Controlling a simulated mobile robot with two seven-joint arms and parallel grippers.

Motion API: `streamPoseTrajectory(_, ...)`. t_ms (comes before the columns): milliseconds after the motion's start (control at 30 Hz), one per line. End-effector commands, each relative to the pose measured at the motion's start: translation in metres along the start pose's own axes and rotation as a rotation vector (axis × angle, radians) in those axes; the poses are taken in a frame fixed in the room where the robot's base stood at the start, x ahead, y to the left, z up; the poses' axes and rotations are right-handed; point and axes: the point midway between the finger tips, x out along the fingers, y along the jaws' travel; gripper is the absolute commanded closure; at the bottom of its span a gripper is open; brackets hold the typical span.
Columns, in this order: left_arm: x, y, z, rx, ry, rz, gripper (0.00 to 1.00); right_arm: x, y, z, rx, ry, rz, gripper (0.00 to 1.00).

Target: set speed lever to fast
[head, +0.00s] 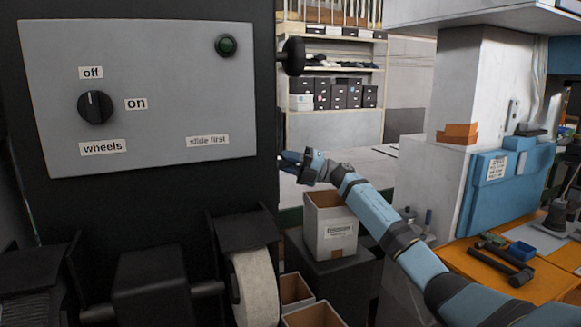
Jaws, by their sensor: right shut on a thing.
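A black round knob (293,56) on a short stem sticks out from the right edge of the dark machine, high up. No label saying "fast" or naming a speed lever is readable. My right gripper (289,160) is beside the machine's right edge, well below that knob and apart from it. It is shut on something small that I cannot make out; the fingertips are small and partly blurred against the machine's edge. My left gripper is not in view.
Below are an abrasive wheel (255,287) and an open carton (331,230). An orange bench (470,262) stands right.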

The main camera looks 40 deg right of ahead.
Motion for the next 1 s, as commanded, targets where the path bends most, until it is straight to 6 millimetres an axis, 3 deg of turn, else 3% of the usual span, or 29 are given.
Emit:
streamPoseTrajectory(400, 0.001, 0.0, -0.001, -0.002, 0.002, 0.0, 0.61, 0.001, 0.002, 0.002, 0.005, 0.005, 0.006, 1.0)
streamPoseTrajectory(433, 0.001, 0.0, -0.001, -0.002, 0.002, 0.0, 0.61, 0.001, 0.002, 0.002, 0.005, 0.005, 0.006, 0.73)
streamPoseTrajectory(533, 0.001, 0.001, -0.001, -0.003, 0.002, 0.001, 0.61, 0.001, 0.001, 0.002, 0.004, 0.005, 0.006, 0.5)
streamPoseTrajectory(833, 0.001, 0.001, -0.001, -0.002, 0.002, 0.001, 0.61, 0.0, 0.0, 0.001, 0.003, 0.006, 0.003, 0.49)
streamPoseTrajectory(1000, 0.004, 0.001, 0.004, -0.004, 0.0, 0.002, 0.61, -0.018, -0.003, 0.001, 0.004, 0.005, 0.0, 0.49)
